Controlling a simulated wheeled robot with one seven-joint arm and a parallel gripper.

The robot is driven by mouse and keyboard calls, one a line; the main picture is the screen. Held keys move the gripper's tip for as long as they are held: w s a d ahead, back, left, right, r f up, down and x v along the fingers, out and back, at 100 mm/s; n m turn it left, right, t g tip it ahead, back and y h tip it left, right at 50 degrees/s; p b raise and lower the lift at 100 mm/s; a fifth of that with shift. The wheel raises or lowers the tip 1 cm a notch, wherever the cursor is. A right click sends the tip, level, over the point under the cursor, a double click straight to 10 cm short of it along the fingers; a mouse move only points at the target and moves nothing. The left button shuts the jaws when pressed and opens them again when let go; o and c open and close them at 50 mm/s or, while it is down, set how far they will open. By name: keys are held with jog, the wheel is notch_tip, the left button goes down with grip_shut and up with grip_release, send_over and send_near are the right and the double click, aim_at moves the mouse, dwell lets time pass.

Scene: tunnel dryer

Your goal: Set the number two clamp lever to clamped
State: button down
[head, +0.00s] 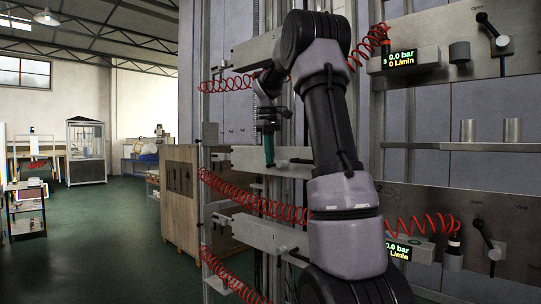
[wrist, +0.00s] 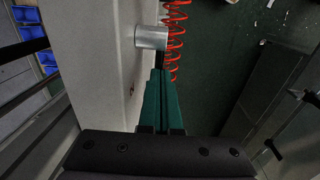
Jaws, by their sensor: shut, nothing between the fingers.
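My gripper (head: 270,163) is shut and empty, its teal fingers pointing down in front of a pale grey panel (head: 325,160) in the head view. A small metallic knob-like part (head: 284,163) sits just right of the fingertips. In the wrist view the closed fingers (wrist: 161,74) point at a short silver cylinder (wrist: 150,38) on the grey panel's side, with a dark part by the tips; I cannot tell whether they touch. My arm hides much of the panel. I cannot read which lever is number two. Black levers show at upper right (head: 492,30) and lower right (head: 488,240).
Red coiled hoses (head: 255,196) hang across the panels, one also close beyond the fingertips in the wrist view (wrist: 174,40). Digital readouts (head: 401,58) are at right. A wooden crate (head: 180,200) stands left of the frame.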

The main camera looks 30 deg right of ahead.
aim_at(268, 166)
jog(key=shift+w+a+f, duration=0.1)
jog(key=shift+w+f, duration=0.05)
jog(key=shift+f, duration=0.4)
jog(key=shift+w+a+f, duration=0.1)
jog(key=shift+w+f, duration=0.05)
jog(key=shift+f, duration=1.3)
dwell(0.5)
